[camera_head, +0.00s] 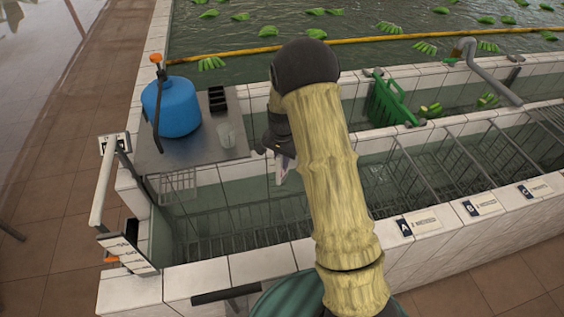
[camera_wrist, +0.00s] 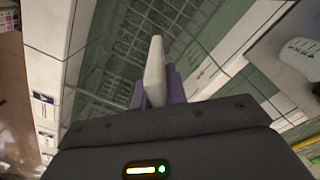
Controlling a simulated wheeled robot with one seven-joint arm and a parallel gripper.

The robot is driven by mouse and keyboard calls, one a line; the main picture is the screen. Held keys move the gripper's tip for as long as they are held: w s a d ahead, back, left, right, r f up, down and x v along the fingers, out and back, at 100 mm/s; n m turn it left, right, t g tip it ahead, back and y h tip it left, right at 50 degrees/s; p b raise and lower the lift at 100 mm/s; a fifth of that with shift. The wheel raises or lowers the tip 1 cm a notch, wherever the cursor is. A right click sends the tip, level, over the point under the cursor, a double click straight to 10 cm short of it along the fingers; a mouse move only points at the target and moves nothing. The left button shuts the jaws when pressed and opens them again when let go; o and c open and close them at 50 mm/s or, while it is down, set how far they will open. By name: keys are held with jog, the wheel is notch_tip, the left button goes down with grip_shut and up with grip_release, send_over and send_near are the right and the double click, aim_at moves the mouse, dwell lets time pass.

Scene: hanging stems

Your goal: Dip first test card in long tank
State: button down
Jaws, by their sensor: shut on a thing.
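My gripper (camera_head: 283,160) hangs over the left part of the long tank (camera_head: 240,267), mostly behind my arm. In the wrist view my gripper (camera_wrist: 153,90) has its purple fingers shut on a narrow white piece, which looks like the test card (camera_wrist: 154,68). The card points away from the wrist, over the tank with its wire racks. In the head view only a pale tip shows below the gripper, and whether it touches the water cannot be told. The tank has white tiled rims and greenish water.
A steel plate (camera_head: 200,147) at the tank's left end bears a blue container (camera_head: 172,106), a black holder (camera_head: 217,99) and a clear cup (camera_head: 227,135). Lettered labels (camera_head: 418,222) line the front rim.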

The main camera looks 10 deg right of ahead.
jog(key=shift+r+p, duration=0.65)
jog(key=shift+r, duration=0.7)
jog(key=shift+f, duration=0.1)
jog(key=s+f+n+b, duration=0.3)
jog(key=s+f+n, duration=0.1)
jog(key=f, duration=0.6)
jog(key=s+f+n+b, duration=0.3)
jog(key=f+n+b, duration=0.1)
jog(key=f, duration=0.6)
jog(key=shift+s+n, duration=0.4)
jog(key=shift+n, duration=0.1)
jog(key=shift+r, duration=0.1)
